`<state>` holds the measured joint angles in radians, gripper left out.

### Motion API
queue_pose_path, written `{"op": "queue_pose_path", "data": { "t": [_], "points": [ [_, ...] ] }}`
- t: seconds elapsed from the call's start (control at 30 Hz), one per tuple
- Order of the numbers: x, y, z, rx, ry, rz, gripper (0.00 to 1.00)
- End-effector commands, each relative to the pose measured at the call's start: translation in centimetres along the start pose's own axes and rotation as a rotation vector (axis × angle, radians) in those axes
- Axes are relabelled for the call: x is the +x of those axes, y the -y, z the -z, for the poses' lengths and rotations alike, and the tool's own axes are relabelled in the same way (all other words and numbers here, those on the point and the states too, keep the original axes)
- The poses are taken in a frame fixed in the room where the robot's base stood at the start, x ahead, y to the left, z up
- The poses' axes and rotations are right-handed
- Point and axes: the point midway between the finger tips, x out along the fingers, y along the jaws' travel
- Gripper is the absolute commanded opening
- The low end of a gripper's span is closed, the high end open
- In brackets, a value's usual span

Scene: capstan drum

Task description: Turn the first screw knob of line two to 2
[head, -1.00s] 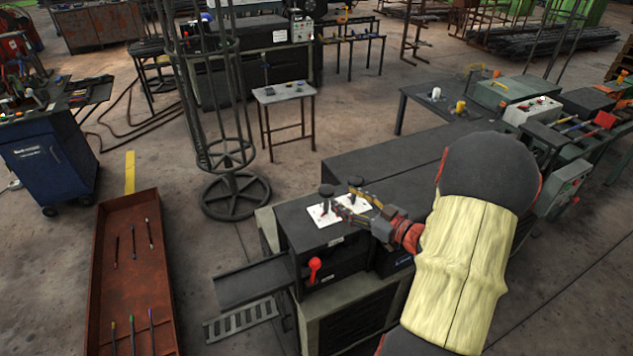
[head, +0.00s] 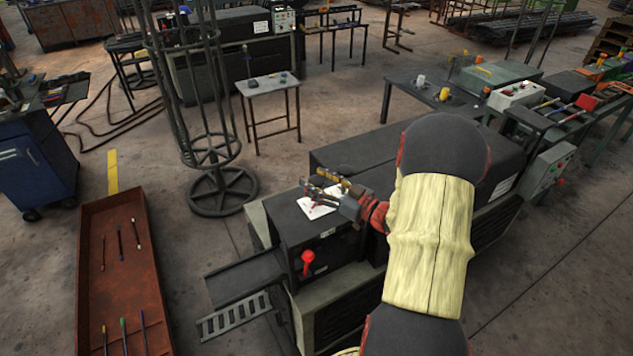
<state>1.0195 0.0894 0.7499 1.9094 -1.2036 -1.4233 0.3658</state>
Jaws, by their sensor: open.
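The dark machine box (head: 290,230) stands right of centre, with a white dial plate (head: 316,213) on its top. My gripper (head: 316,184) is open over this plate, with its fingers pointing left. The black screw knobs on the plate are mostly hidden behind the fingers. I cannot tell whether a finger touches a knob, and the dial marks are too small to read.
A red-handled lever (head: 307,258) sticks out of the box's front. A dark chute (head: 247,281) lies at its left. A rusty tray with rods (head: 108,208) is at the lower left, and a round wire cage stand (head: 222,190) is behind. The floor between them is clear.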

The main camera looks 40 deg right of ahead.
Motion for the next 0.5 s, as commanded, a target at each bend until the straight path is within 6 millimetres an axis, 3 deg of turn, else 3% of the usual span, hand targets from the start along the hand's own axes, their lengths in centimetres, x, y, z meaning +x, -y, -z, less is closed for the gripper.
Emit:
{"op": "queue_pose_path", "data": {
  "t": [0.17,0.5],
  "points": [
    [0.00,-0.02,0.03,0.000,0.000,0.000,0.55],
    [-0.02,-0.03,0.03,0.000,0.000,0.000,0.36]
  ]
}}
